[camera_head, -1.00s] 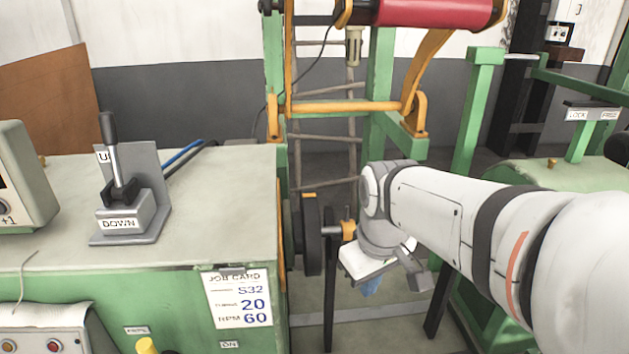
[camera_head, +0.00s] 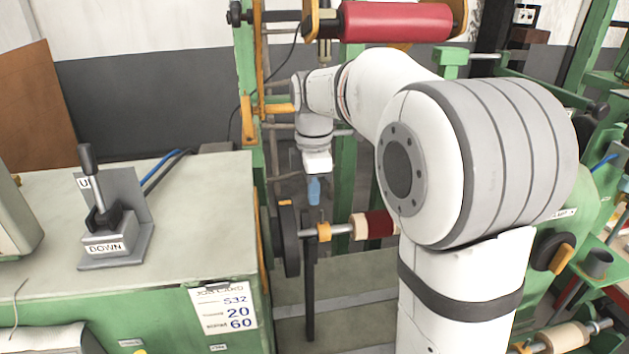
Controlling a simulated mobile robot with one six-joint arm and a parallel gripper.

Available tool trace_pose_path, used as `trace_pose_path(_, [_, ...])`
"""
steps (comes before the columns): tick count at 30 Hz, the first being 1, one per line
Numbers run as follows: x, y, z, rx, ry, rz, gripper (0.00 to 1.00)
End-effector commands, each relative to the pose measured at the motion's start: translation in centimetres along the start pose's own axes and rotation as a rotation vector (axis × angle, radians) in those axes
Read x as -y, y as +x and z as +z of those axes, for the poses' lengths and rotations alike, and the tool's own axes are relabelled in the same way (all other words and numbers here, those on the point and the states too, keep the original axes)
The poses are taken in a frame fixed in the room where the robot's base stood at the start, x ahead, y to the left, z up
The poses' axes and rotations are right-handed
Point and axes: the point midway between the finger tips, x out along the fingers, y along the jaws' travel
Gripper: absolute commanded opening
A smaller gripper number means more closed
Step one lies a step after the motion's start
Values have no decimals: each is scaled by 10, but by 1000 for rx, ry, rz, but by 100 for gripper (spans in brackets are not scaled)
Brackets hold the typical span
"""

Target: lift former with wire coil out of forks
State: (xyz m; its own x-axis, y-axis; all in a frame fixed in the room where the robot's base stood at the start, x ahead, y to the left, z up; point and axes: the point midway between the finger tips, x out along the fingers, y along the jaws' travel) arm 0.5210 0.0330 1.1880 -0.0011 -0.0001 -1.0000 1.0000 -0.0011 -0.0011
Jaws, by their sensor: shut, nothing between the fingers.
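The former (camera_head: 348,228) lies level on a shaft, with a dark red wire coil (camera_head: 376,223) wound on it. Its right part is hidden behind my arm. An orange collar (camera_head: 323,232) sits on the shaft at its left, near the top of a dark upright fork (camera_head: 309,285). The fork at the other end is hidden. My gripper (camera_head: 314,192) points down with blue fingers, above and a little left of the former. It is shut and empty, apart from the former.
A green cabinet (camera_head: 215,215) with an UP/DOWN lever (camera_head: 95,190) and a job card (camera_head: 224,308) stands at left. A red roller (camera_head: 395,22) hangs above my arm. A black wheel (camera_head: 287,240) is by the cabinet's edge. Another former (camera_head: 560,337) lies at lower right.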

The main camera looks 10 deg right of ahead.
Motion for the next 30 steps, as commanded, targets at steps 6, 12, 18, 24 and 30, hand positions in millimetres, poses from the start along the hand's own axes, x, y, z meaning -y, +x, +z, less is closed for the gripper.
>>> trace_pose_path(6, [1,37,0,0,1,-3,0])
trace_pose_path(12, [0,54,0,0,1,-1,0])
trace_pose_path(18, [0,56,-1,0,0,1,0])
trace_pose_path(24, [0,56,1,0,1,1,0])
trace_pose_path(30, [0,56,17,0,2,1,0])
